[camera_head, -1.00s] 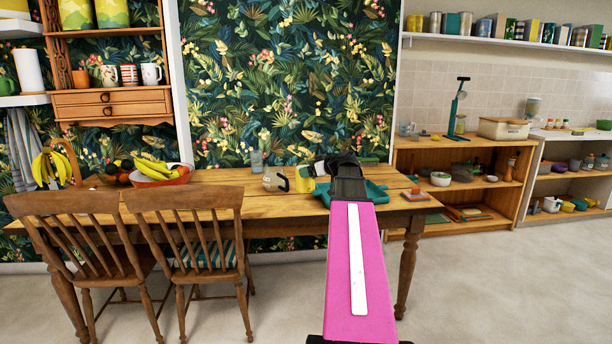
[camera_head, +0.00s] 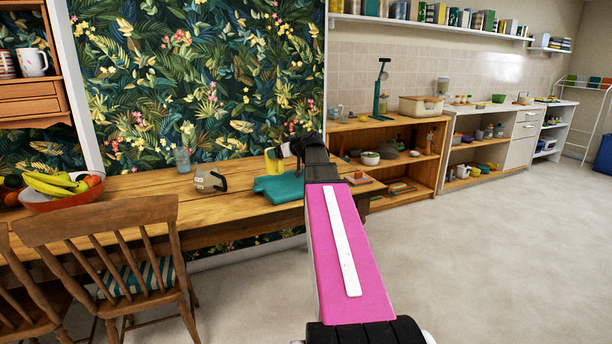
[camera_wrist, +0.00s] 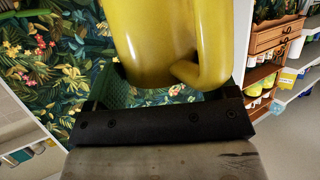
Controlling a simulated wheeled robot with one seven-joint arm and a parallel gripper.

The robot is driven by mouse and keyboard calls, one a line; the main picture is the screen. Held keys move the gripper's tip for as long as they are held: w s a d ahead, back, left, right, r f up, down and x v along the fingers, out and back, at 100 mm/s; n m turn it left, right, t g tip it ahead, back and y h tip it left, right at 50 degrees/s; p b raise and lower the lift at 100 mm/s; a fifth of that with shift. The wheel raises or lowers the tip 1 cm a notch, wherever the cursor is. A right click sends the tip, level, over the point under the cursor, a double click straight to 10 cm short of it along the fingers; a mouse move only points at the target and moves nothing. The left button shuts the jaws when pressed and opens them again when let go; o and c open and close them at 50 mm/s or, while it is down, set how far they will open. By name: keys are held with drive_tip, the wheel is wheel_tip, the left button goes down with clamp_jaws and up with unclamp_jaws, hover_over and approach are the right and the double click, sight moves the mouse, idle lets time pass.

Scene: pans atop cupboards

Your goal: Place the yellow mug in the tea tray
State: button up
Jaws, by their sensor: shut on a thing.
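The yellow mug (camera_head: 272,163) is at my gripper (camera_head: 279,153), which is shut on it. In the wrist view the mug (camera_wrist: 160,40) fills the space in front of the gripper (camera_wrist: 160,92), its handle on the right. The teal tea tray (camera_head: 276,190) lies on the wooden table, partly hidden by my arm. In the head view the mug shows just above the tray's far edge. I cannot tell whether it is over the tray or behind it.
A pale kettle-like pot (camera_head: 210,181) and a clear glass (camera_head: 183,159) stand left of the tray on the table (camera_head: 150,186). A red fruit bowl (camera_head: 62,198) is farther left. A wooden chair (camera_head: 110,235) stands at the front. Open floor lies right.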

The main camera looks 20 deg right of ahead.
drive_tip(key=shift+w+d+f, duration=0.4)
drive_tip(key=shift+d+f, duration=1.3)
drive_tip(key=shift+w+d+f, duration=0.45)
drive_tip(key=shift+d+f, duration=1.2)
drive_tip(key=shift+f, duration=0.05)
drive_tip(key=shift+w+d+f, duration=0.4)
drive_tip(key=shift+d+f, duration=1.3)
drive_tip(key=shift+f, duration=0.1)
drive_tip(key=o, duration=1.3)
drive_tip(key=v, duration=1.2)
